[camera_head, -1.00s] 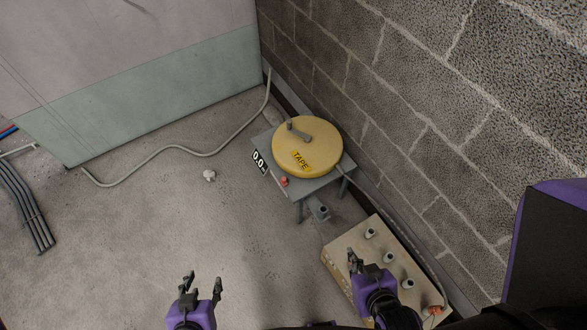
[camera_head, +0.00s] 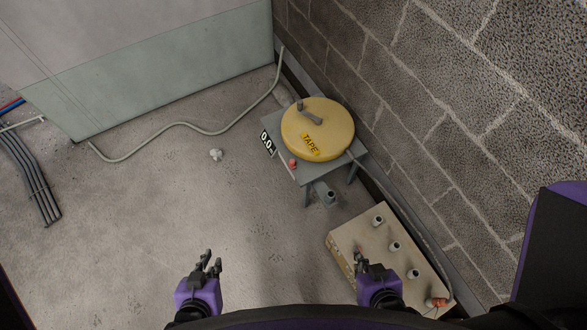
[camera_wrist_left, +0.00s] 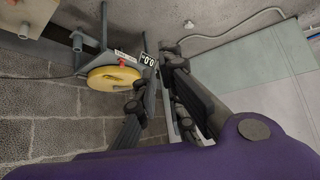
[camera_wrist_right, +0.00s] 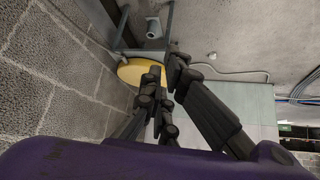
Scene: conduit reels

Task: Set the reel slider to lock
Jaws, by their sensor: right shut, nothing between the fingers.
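The yellow tape reel (camera_head: 318,140) with a grey crank lies on a small grey stand (camera_head: 352,163) by the block wall. A small red knob (camera_head: 292,163), which looks like the slider, sits on the stand's front edge beside a 0.0 label (camera_head: 267,143). Any lock marking is too small to read. My left gripper (camera_head: 212,260) is left of and well short of the stand, touching nothing; its finger gap is unclear. My right gripper (camera_head: 360,260) is shut and empty, next to the beige box. The reel also shows in the left wrist view (camera_wrist_left: 108,78) and right wrist view (camera_wrist_right: 135,71).
A beige box (camera_head: 345,248) with several upright grey stubs stands at the right along the wall. A grey conduit (camera_head: 180,125) lies across the floor. A crumpled white scrap (camera_head: 216,155) lies left of the stand.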

